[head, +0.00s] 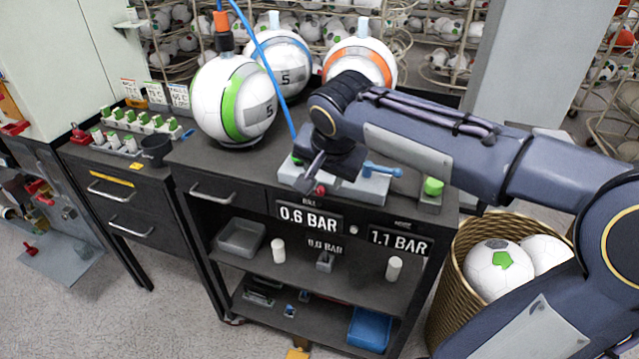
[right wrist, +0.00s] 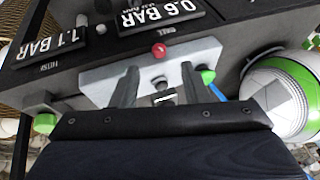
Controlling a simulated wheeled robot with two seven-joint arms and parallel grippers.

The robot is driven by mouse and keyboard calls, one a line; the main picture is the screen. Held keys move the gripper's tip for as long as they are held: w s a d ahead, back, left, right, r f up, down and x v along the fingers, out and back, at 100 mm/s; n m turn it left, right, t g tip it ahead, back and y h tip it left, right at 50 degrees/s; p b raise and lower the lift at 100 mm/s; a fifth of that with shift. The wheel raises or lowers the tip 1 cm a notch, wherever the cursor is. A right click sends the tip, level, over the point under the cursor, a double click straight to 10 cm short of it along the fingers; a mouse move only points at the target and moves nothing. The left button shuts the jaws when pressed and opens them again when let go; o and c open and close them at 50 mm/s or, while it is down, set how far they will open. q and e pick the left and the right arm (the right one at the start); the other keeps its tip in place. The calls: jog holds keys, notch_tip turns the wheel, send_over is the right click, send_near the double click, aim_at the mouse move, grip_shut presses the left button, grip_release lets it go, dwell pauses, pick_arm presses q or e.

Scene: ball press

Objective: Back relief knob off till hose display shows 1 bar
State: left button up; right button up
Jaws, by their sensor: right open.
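The hose display (head: 398,241) on the cart's front reads 1.1 BAR; it also shows in the right wrist view (right wrist: 47,45). The ball display (head: 308,217) reads 0.6 BAR. A pale grey valve block (head: 345,190) sits on the cart top, with a red knob (head: 320,189) on its front and a blue lever (head: 382,169). My right gripper (right wrist: 160,76) is open over the block, fingers apart on either side of a small dark part (right wrist: 160,88). The red knob (right wrist: 159,50) is just beyond the fingertips. I cannot tell which part is the relief knob. My left gripper is out of view.
A green knob (head: 433,187) stands at the block's right. A green-striped ball (head: 233,101) with a blue hose (head: 268,66) stands left of my right arm. Two more balls stand behind. A wicker basket (head: 455,300) of balls is at the right.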

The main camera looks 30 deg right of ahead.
aim_at(318, 192)
jog(key=x, duration=0.7)
jog(key=shift+s+f, duration=0.1)
grip_shut()
jog(key=g+h+p, duration=0.1)
jog(key=g, duration=0.1)
jog(key=n+g+h+p, duration=0.1)
jog(key=shift+w+a+r+h+p, duration=0.2)
jog(key=shift+w+a+h+p, duration=0.1)
jog(key=shift+w+a, duration=0.1)
jog(key=shift+w+f+n+g+h+p, duration=0.15)
jog(key=shift+n+g+h+p, duration=0.15)
jog(key=shift+g+h+p, duration=0.7)
